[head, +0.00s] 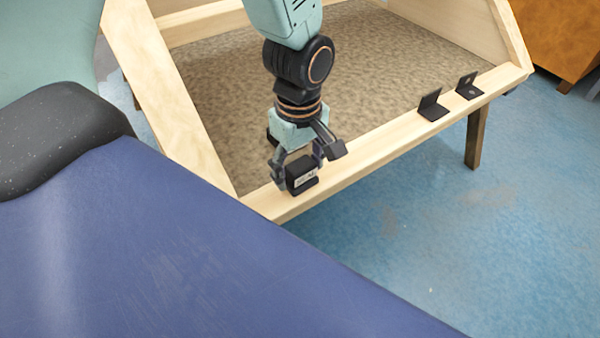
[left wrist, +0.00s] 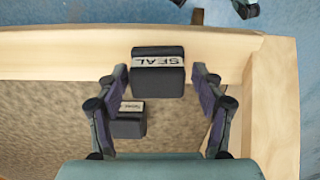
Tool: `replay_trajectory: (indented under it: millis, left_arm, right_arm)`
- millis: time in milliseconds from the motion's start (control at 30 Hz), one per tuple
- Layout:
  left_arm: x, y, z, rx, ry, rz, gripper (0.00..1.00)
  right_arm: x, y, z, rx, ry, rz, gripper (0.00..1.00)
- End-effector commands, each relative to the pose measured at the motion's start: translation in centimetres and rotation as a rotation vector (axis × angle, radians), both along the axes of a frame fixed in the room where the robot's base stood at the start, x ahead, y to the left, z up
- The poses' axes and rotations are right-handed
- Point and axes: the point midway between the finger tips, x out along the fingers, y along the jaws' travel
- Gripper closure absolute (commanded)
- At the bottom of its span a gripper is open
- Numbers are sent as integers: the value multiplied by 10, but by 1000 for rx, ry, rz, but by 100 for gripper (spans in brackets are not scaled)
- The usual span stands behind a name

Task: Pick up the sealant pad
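The sealant pad (left wrist: 158,80) is a black block with a white label reading "SEAL". In the head view the pad (head: 302,176) sits on the front wooden rail of the frame. My left gripper (head: 304,168) points down over it. In the left wrist view the left gripper's fingers (left wrist: 161,75) stand apart on either side of the pad, with a gap visible on each side. The pad's underside is hidden.
A second black block with a small label (left wrist: 130,122) is near the pad, over the brown panel. Two black angle brackets (head: 432,106) (head: 468,86) stand farther right on the wooden rail (head: 375,146). Blue floor (head: 430,220) lies beyond the rail.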

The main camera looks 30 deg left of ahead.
Motion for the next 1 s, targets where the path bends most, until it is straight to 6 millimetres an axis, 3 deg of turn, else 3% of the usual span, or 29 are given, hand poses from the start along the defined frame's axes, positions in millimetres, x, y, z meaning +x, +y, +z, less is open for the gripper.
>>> replay_trajectory:
  millis: [533,800,1000]
  left_arm:
    - [2,0,0,1,2,0,82]
    - [3,0,2,0,1,1,84]
    - [3,0,34,0,-2,2,84]
  right_arm:
    - [0,0,0,0,0,0,60]
    - [0,0,1,0,0,0,60]
    - [0,0,17,0,0,0,60]
